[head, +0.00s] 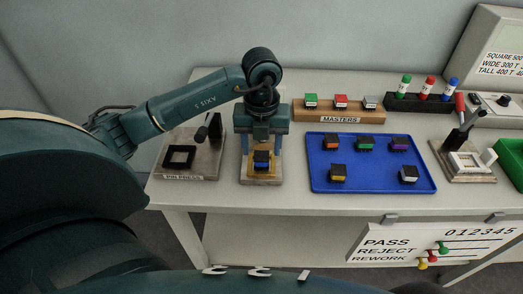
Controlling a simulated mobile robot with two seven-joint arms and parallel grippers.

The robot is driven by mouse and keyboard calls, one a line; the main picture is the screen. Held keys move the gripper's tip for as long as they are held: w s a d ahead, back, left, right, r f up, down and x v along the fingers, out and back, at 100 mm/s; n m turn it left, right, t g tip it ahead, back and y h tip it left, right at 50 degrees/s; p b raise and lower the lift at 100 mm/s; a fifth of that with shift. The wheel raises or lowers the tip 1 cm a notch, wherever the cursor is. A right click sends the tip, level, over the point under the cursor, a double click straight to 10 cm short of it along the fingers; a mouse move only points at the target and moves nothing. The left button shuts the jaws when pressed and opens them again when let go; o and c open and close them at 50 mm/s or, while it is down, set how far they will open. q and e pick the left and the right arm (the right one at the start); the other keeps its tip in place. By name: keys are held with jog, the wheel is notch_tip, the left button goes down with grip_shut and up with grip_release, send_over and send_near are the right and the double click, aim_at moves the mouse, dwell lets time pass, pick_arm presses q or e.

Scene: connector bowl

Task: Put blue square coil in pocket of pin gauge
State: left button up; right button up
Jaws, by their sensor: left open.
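The blue square coil (261,163), with a dark top and a blue band, sits on a small wooden-based fixture with a yellow-orange block (262,181), which seems to be the pin gauge. I cannot tell whether the coil is fully seated in its pocket. My left gripper (262,153) points down right over this fixture, open, with one finger on either side of the coil. The gripper body hides the fixture's back. My right gripper is not in view.
Left is a labelled press (207,158) with a black square frame and lever. Right is a blue tray (350,185) with several coils. Behind stands the MASTERS block (338,119). Further right are a lever fixture (473,178), a green bin (511,157) and a rack (420,104).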

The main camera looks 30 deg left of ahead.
aim_at(262, 156)
pick_arm(q)
notch_tip(262, 156, up, 10)
jog(key=shift+p, duration=0.3)
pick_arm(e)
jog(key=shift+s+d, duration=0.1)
pick_arm(q)
jog(key=shift+f, duration=0.1)
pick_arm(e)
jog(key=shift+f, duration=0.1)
